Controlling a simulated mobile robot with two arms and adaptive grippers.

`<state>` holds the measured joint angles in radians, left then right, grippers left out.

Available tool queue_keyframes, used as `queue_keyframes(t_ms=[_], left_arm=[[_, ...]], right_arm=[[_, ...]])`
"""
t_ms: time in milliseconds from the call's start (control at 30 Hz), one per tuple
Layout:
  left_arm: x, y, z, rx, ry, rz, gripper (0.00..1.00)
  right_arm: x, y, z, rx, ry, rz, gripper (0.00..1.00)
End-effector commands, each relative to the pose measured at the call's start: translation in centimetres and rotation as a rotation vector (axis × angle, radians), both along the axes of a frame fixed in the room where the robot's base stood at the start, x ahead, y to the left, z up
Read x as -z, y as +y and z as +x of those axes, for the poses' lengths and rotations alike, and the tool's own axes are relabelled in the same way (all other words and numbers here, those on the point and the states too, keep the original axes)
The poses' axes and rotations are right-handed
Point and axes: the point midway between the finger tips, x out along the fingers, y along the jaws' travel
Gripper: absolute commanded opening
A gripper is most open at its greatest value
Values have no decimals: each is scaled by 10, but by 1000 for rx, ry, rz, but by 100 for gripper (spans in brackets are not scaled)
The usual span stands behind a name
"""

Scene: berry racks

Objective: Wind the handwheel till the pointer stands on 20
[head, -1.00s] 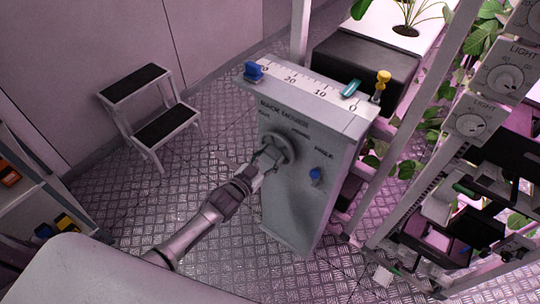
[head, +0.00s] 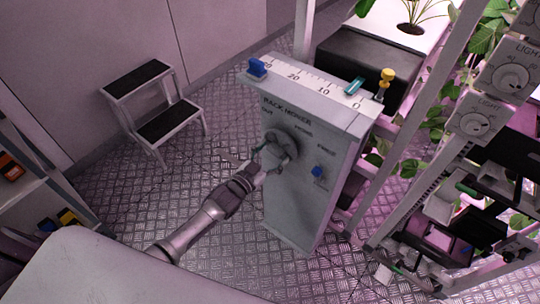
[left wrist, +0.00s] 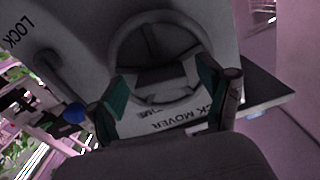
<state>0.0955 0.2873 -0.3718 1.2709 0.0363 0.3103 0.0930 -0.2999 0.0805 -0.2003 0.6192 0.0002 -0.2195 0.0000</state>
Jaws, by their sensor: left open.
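The handwheel (head: 281,142) is a grey ring on the front of the upright grey rack mover box (head: 297,205). It also shows in the left wrist view (left wrist: 117,44). My left gripper (head: 270,160) is at the wheel's lower left. In the left wrist view my left gripper (left wrist: 161,98) is open, its teal-padded fingers apart on either side of the wheel's near part; contact cannot be told. The scale (head: 308,83) on the box top reads 20, 10, 0 from left to right. The teal pointer (head: 354,86) stands between 10 and 0. My right gripper is not in view.
A blue block (head: 257,67) sits at the scale's left end and a yellow-topped post (head: 387,77) near 0. A blue-tipped lever (head: 316,172) is right of the wheel. Plant racks stand right, a step stool (head: 153,110) left. Floor between is clear.

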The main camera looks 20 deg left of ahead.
Motion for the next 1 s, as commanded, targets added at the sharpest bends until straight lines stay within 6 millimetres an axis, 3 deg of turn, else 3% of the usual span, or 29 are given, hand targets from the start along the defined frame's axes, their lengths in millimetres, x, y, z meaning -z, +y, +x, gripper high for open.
queue_keyframes(t_ms=[167, 600, 800, 1000], left_arm=[[1, 5, -16, 0, 2, 0, 79], [1, 36, -97, -1, 4, 1, 79], [0, 41, -112, 0, 1, 0, 79], [0, 41, -113, 0, 1, 0, 79]], right_arm=[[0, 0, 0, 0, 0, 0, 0], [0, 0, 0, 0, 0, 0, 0], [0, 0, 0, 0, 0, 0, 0], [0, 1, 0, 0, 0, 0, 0]])
